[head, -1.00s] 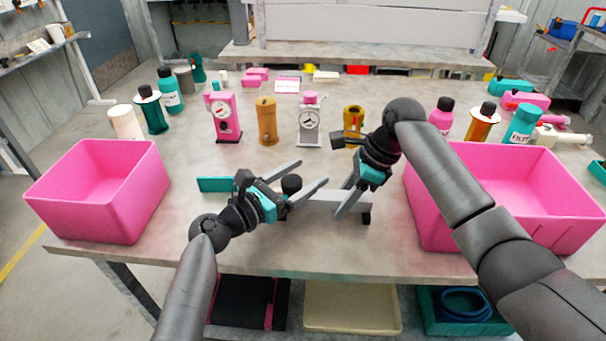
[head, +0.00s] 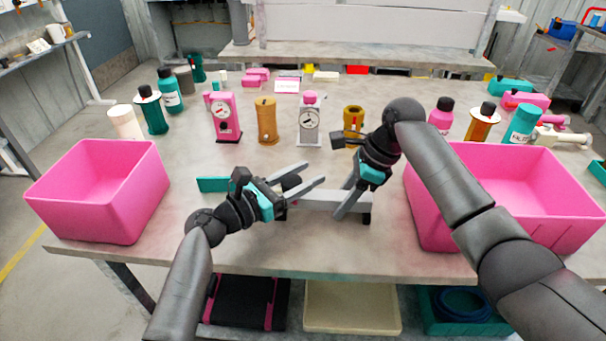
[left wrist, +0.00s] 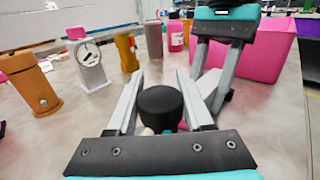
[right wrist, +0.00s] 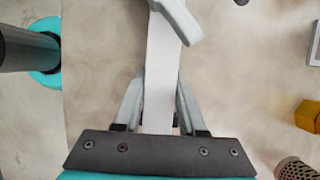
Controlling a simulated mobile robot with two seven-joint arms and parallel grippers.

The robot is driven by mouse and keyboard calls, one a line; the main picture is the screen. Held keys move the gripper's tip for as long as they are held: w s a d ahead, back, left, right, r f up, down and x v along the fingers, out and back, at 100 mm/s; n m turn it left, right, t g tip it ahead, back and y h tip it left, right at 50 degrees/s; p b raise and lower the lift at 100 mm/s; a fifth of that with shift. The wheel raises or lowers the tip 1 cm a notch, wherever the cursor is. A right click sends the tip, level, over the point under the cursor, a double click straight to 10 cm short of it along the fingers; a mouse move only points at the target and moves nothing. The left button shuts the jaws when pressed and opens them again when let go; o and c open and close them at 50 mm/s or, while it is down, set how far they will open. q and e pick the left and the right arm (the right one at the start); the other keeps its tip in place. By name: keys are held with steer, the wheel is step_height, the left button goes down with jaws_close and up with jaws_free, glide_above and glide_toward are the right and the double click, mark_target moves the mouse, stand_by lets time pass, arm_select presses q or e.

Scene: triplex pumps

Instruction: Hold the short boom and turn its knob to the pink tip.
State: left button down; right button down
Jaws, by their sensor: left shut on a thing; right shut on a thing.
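The short boom (head: 325,200) is a pale grey bar lying across the near middle of the table. My right gripper (head: 350,204) is shut on it near its right end; in the right wrist view the boom (right wrist: 160,75) runs between the two fingers. The black round knob (left wrist: 160,102) sits between my left gripper's fingers (left wrist: 158,85) in the left wrist view. My left gripper (head: 314,171) is shut on this knob, above the boom's left part.
Pink bins stand at left (head: 95,195) and right (head: 500,195). A teal plate (head: 213,184) lies left of my left gripper. Behind stand a pink gauge unit (head: 226,118), a brown cylinder (head: 267,120) and a grey gauge unit (head: 308,122). The near table strip is clear.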

arm_select(q)
steer(key=shift+s+d+f+m+g+h, duration=0.1)
steer(key=shift+s+m+g+h, duration=0.1)
steer(key=shift+m+g+h, duration=0.75)
steer(key=shift+s+d+m+g+h, duration=0.1)
steer(key=shift+s+m+g+h, duration=0.1)
steer(key=shift+m+g+h, duration=0.75)
steer(key=shift+g+y, duration=0.3)
steer(key=shift+y, duration=0.1)
steer(key=shift+c, duration=1.4)
jaws_free()
steer(key=v, duration=0.7)
steer(key=shift+s+a, duration=0.15)
steer(key=shift+a, duration=0.05)
arm_select(e)
steer(key=shift+c, duration=2)
jaws_free()
